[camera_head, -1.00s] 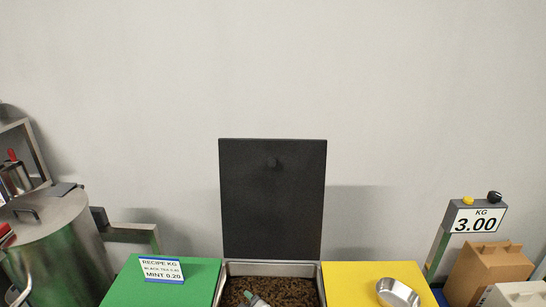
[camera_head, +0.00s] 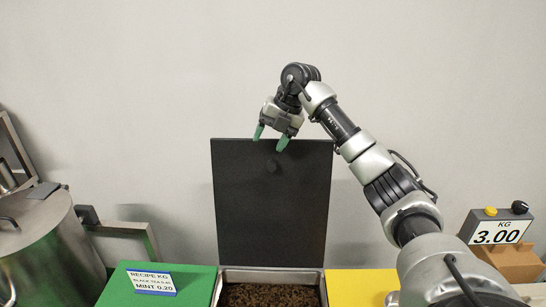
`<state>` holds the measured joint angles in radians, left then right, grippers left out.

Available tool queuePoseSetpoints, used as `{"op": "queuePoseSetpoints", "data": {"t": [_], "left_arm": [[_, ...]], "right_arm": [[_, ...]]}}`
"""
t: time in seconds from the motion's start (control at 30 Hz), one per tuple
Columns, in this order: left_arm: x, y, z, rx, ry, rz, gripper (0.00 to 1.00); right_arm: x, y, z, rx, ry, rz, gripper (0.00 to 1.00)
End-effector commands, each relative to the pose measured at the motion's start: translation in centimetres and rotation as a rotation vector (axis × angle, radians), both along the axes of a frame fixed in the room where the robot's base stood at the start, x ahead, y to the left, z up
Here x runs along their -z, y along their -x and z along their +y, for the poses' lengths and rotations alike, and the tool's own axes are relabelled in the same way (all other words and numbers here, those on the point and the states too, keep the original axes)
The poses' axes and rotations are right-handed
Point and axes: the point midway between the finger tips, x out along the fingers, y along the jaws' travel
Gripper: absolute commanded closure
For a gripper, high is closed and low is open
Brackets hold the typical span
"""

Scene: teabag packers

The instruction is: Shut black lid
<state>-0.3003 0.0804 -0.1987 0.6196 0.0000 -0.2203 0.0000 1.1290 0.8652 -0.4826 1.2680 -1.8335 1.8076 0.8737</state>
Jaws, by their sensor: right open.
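The black lid (camera_head: 271,215) stands upright and open at the back of a metal bin (camera_head: 273,274) of dark brown loose tea. A small round knob shows on the lid's upper middle. My right gripper (camera_head: 271,142) is open, with green fingertips pointing down at the lid's top edge, above the knob. The fingers overlap the edge in the picture; I cannot tell whether they touch it. My left gripper is not in view.
A green lid (camera_head: 190,285) is shut left of the bin, with a recipe sign (camera_head: 152,283) on it. A yellow lid (camera_head: 350,285) lies to the right. A scale display (camera_head: 496,230) reading 3.00 and a metal drum (camera_head: 45,245) stand at the sides.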

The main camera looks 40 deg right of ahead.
Motion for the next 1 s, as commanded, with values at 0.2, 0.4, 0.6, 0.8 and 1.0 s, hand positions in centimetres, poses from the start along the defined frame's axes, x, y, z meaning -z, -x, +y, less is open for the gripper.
{"op": "queuePoseSetpoints", "data": {"t": [0.2, 0.4, 0.6, 0.8, 1.0], "left_arm": [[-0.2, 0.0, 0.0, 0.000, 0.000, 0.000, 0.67], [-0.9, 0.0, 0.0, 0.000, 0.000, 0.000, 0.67], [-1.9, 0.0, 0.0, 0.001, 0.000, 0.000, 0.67], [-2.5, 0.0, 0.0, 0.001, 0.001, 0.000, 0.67], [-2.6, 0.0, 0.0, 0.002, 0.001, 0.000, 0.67]], "right_arm": [[-1.6, 1.8, -3.4, 0.094, 0.088, 0.101, 0.44], [1.1, 1.3, -2.8, 0.094, 0.088, 0.107, 0.44], [4.7, 0.5, -1.9, 0.093, 0.087, 0.105, 0.44], [7.3, -0.1, -1.3, 0.092, 0.088, 0.101, 0.44], [8.3, -0.3, -1.1, 0.092, 0.087, 0.098, 0.44]]}}
